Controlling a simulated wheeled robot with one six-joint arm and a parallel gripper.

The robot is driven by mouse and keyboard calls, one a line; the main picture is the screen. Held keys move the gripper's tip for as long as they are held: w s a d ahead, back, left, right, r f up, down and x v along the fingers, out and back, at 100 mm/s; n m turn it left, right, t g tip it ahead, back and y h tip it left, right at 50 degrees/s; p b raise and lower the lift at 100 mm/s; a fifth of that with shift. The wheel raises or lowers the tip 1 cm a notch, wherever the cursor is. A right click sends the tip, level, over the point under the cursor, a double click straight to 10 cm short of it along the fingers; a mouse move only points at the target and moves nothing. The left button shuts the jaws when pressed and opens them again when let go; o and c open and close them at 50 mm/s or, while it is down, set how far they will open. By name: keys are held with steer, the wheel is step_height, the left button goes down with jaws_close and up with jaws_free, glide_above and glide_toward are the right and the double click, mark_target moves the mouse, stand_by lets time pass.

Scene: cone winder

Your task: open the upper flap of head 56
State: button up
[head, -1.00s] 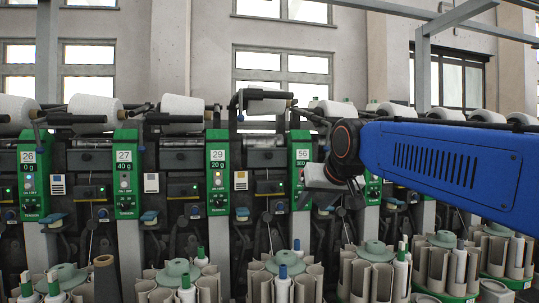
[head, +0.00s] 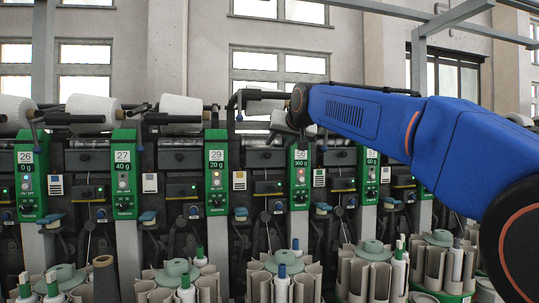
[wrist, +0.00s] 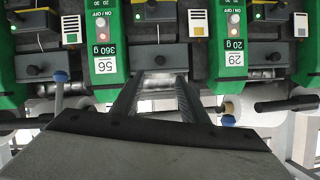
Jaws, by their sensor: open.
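Head 56's green panel (head: 299,175), reading 360 g, stands right of centre in the head view. In the wrist view, which is upside down, its panel (wrist: 104,60) is left of centre with the number legible. A dark front box (wrist: 160,55) lies between panels 56 and 29, with a shiny metal bar beside it. I cannot tell for sure which part is the upper flap. My gripper (head: 282,122) is raised near the top of panel 56. In the wrist view my gripper (wrist: 160,82) has two dark fingers apart, nothing between them, pointing toward the box and bar.
Neighbouring panel 29 (head: 217,172) stands left of head 56. White yarn cones (head: 180,108) sit along the top. Clustered tube holders (head: 365,270) line the front below. An overhead metal beam (head: 400,15) crosses above my arm.

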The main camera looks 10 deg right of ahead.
mark_target(268, 155)
steer(key=x, duration=1.1)
steer(key=shift+w+f, duration=0.15)
steer(key=shift+w, duration=0.15)
jaws_close()
